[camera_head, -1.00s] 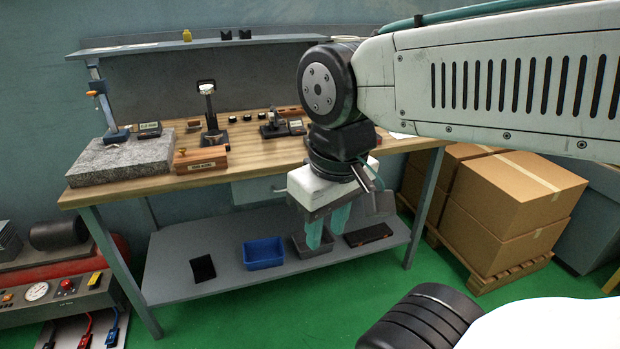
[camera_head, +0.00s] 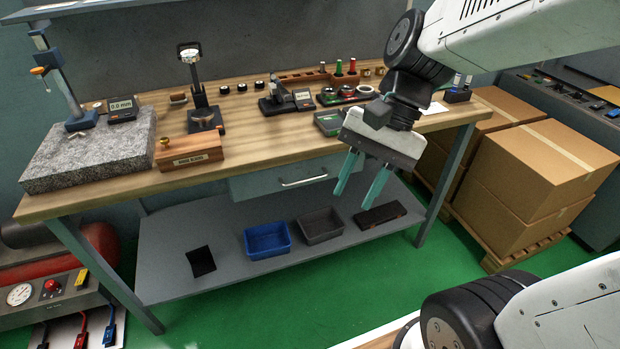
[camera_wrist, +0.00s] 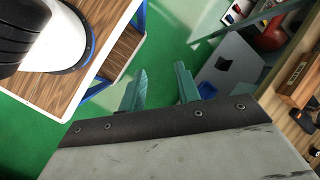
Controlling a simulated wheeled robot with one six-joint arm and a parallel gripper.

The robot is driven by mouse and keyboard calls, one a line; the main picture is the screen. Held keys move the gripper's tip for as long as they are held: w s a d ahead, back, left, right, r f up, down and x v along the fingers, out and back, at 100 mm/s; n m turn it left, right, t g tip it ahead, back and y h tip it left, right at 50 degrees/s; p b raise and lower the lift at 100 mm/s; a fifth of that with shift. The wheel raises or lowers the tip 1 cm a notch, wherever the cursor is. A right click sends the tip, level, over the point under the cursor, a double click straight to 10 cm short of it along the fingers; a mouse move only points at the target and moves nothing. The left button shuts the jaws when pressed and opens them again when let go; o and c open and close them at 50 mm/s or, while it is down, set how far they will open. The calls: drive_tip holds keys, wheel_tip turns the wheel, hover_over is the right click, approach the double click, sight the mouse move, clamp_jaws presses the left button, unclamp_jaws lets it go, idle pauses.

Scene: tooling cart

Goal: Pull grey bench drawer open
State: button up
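The grey bench drawer (camera_head: 270,188) hangs under the front edge of the wooden workbench (camera_head: 262,144). It has a light bar handle (camera_head: 303,181) and looks closed. My gripper (camera_head: 357,190) is in front of the bench, to the right of the handle. Its two teal fingers point down and stand apart with nothing between them. In the wrist view the fingers (camera_wrist: 160,90) are also spread, with green floor between them. The drawer cannot be made out in the wrist view.
A lower shelf (camera_head: 200,231) holds a blue bin (camera_head: 267,241), a grey bin (camera_head: 321,226) and dark flat items. Cardboard boxes (camera_head: 530,170) stand on a pallet at right. Gauges, a granite plate (camera_head: 90,155) and a wooden box (camera_head: 195,149) cover the benchtop. Green floor in front is clear.

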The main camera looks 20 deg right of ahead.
drive_tip(key=w+a+f+m+t+y, duration=0.1)
drive_tip(key=w+f+m+t+y, duration=0.1)
drive_tip(key=w+f+m+y, duration=0.55)
drive_tip(key=w+f+m+t+y, duration=0.2)
drive_tip(key=w+m, duration=0.8)
drive_tip(key=m, duration=0.2)
drive_tip(key=m+t+h, duration=0.3)
drive_tip(key=m+t, duration=0.6)
drive_tip(key=m, duration=1)
approach(307, 180)
drive_tip(key=x, duration=1)
drive_tip(key=shift+w+f, duration=0.2)
drive_tip(key=shift+w, duration=0.05)
clamp_jaws()
